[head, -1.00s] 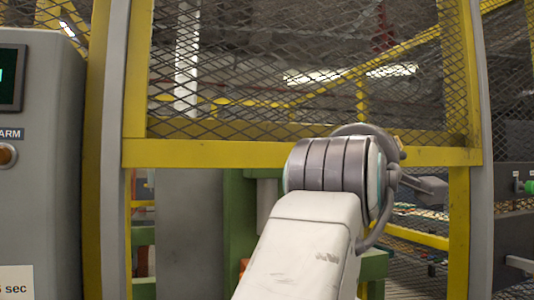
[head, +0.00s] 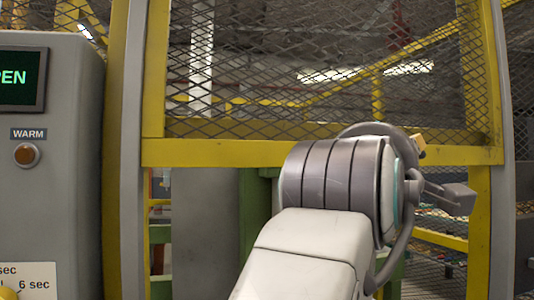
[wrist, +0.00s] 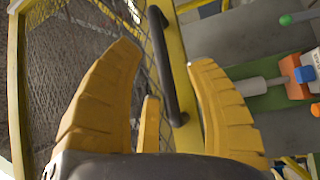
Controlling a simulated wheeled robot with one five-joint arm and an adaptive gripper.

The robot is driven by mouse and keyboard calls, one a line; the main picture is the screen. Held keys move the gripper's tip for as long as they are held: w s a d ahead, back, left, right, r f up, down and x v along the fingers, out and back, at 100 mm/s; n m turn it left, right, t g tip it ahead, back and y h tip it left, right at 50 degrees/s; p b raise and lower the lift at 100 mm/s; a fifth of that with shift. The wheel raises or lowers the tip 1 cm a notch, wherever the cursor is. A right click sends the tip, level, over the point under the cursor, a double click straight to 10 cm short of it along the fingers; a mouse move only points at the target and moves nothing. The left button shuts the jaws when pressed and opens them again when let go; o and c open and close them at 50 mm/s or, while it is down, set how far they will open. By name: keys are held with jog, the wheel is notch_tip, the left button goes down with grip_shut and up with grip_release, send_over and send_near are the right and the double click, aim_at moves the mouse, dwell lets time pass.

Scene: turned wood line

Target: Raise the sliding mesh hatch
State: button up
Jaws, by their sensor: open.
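The mesh hatch (head: 225,153) is a yellow frame with dark diamond mesh, upright between grey side posts. Below its bottom rail is an opening into the machine. In the wrist view the hatch's yellow rail (wrist: 181,50) runs top to bottom, with a black bar handle (wrist: 163,65) along it. Whether a finger touches the handle I cannot tell. In the head view my wrist hides most of the gripper; only a small yellow part shows past it.
A grey control cabinet (head: 60,180) stands close at the left, with a green-lettered screen (head: 18,79) reading "PEN" and a button (head: 27,154) under a "WARM" label. Grey posts flank the hatch. Green, orange and blue machine parts show beyond the rail in the wrist view.

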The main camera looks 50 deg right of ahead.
jog(key=v, duration=0.8)
dwell(0.4)
